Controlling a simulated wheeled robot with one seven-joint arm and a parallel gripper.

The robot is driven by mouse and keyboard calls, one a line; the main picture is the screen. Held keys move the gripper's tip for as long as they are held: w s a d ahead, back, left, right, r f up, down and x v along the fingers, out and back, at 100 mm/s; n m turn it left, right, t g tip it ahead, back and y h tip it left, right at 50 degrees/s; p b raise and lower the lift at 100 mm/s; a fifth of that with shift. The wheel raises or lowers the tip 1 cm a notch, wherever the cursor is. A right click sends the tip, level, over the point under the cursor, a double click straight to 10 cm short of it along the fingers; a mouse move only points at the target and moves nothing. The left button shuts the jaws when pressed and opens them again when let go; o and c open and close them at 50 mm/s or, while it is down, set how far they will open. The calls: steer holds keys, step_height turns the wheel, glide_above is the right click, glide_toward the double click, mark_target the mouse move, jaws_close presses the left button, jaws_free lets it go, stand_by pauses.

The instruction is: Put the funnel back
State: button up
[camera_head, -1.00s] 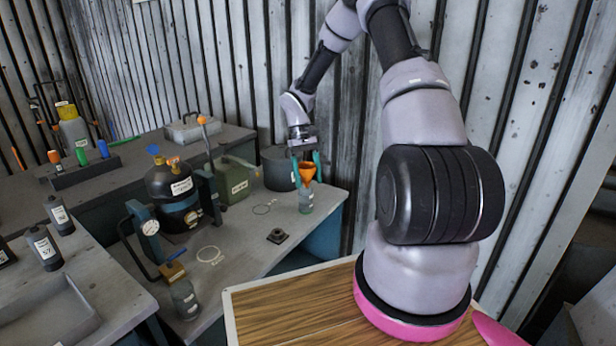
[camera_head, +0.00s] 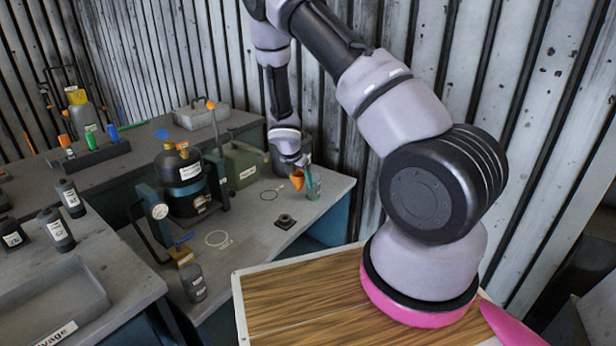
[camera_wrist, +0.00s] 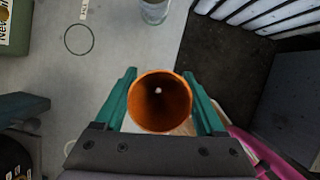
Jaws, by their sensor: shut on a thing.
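The orange funnel (camera_head: 298,182) is held in my gripper (camera_head: 301,172) above the grey bench, beside a clear bottle. In the wrist view the funnel (camera_wrist: 160,101) shows its open mouth toward the camera, with the teal fingers (camera_wrist: 163,104) shut on its two sides. The clear bottle (camera_head: 313,184) stands near the bench's right end, and part of it shows at the top of the wrist view (camera_wrist: 154,10). Two thin ring outlines are marked on the bench, one (camera_head: 269,195) near the olive can and one (camera_head: 217,238) nearer the front.
The olive can (camera_head: 243,166) and a dark flask in a stand (camera_head: 185,180) are left of my gripper. A small dark square part (camera_head: 286,221) lies at the front of the bench. The corrugated wall is close behind my arm.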

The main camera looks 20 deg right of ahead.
steer(key=n, duration=0.1)
steer(key=a+n+y, duration=0.1)
steer(key=n, duration=0.1)
steer(key=a+f+n+t, duration=0.1)
steer(key=n, duration=0.1)
steer(key=shift+w+y, duration=0.2)
steer(key=shift+y, duration=0.2)
steer(key=a+n+y, duration=0.1)
steer(key=n, duration=0.2)
steer(key=n+y, duration=0.3)
steer(key=n, duration=0.5)
glide_above(282, 217)
steer(key=f, duration=0.1)
steer(key=shift+d+f, duration=0.1)
steer(key=shift+f, duration=3.3)
steer(key=shift+f, duration=1)
steer(key=shift+f, duration=0.3)
steer(key=shift+f, duration=0.15)
steer(key=o, duration=0.9)
steer(key=shift+o, duration=0.2)
